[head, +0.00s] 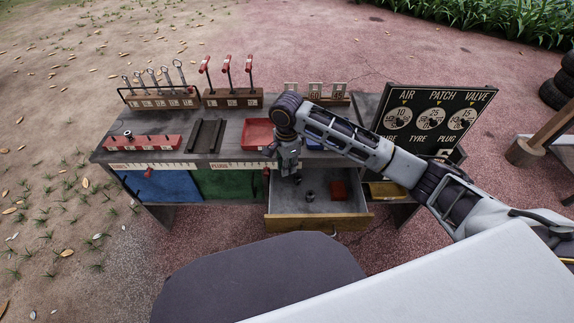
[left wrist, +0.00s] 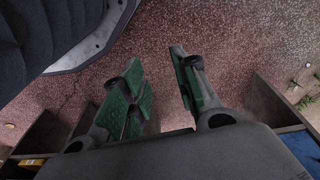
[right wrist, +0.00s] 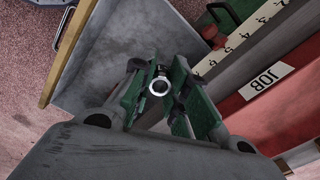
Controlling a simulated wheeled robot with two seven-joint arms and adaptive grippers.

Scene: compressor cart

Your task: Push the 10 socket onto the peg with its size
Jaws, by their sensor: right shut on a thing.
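My right gripper (head: 290,174) is over the left side of the open drawer, by the bench's front edge. In the right wrist view it is shut on a metal socket (right wrist: 160,86), whose open round end faces the camera. The socket's size mark cannot be read. The rail's size labels are too small to read. My left gripper (left wrist: 160,88) is open and empty over the pavement, outside the head view.
The open drawer (head: 318,222) holds another dark socket-like piece (head: 310,196) and a red block (head: 338,190). A dark grooved tray (head: 205,136) and a red tray (head: 257,134) lie on the bench. Wrench and T-handle racks stand behind. A dial board (head: 432,115) stands right.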

